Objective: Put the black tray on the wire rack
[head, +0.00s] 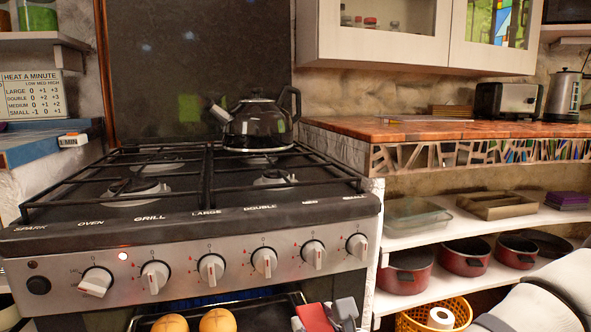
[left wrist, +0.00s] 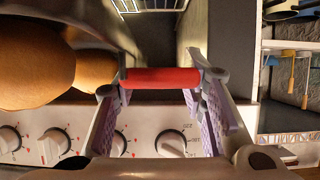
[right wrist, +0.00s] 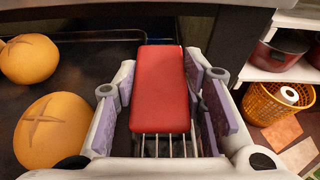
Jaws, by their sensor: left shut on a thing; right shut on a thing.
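The black tray (head: 150,320) shows at the bottom of the head view, below the stove knobs, and carries round bread rolls (head: 218,320). Its dark surface also shows in the right wrist view (right wrist: 90,60). My right gripper (head: 325,315) is at the tray's right side, shut on a red block (right wrist: 158,90). My left gripper (left wrist: 162,80) is out of the head view; in its wrist view it is shut on a red bar (left wrist: 175,77), with rolls to the left. How the red pieces join the tray is hidden. Wires, perhaps the wire rack (right wrist: 165,147), show below the red block.
The stove front with knobs (head: 210,268) is just above the tray. A black kettle (head: 257,125) stands on the hob. To the right are shelves with red pots (head: 405,272) and an orange basket (right wrist: 275,103) low down.

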